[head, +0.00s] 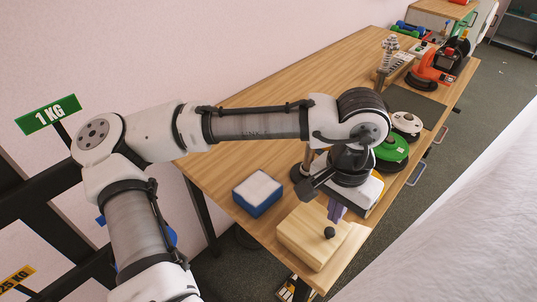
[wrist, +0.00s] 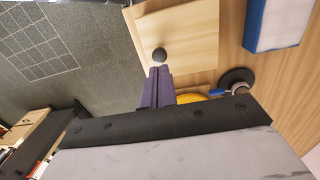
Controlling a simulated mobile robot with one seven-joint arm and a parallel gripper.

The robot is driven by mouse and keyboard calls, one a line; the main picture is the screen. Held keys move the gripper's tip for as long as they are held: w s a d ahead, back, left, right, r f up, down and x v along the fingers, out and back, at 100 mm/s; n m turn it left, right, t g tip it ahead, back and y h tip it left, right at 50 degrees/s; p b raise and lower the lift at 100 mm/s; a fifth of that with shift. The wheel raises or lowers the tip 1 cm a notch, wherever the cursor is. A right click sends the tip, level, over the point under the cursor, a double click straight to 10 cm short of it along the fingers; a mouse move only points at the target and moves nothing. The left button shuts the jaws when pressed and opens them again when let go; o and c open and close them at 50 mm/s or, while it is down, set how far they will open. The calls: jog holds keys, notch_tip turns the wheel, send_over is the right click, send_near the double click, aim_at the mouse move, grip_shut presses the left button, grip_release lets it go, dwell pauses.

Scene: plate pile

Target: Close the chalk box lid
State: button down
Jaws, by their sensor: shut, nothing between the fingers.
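The chalk box appears to be the pale wooden box (head: 300,238) at the near corner of the table. A dark round knob (head: 329,232) sits on its flat wooden top. In the wrist view the wooden top (wrist: 190,30) fills the upper middle, with the knob (wrist: 159,55) near its lower left. My gripper (head: 337,212) points down over the box, its purple fingers shut and empty. In the wrist view the fingertips (wrist: 158,70) are close to the knob; I cannot tell whether they touch it. How far the lid is open is unclear.
A blue and white block (head: 258,193) lies left of the box. A green round item (head: 391,150) and a white one (head: 406,124) stand farther back along the right edge. An orange tool (head: 427,74) is beyond. The table's left-middle is clear.

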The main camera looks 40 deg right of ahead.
aim_at(345, 227)
jog(key=shift+s+f, duration=0.3)
jog(key=shift+f, duration=0.15)
jog(key=shift+s+d+f, duration=0.2)
jog(key=shift+s+f, duration=0.7)
jog(key=shift+s, duration=0.1)
jog(key=shift+s+f+b, duration=0.3)
jog(key=shift+f+b, duration=0.15)
jog(key=shift+f, duration=0.5)
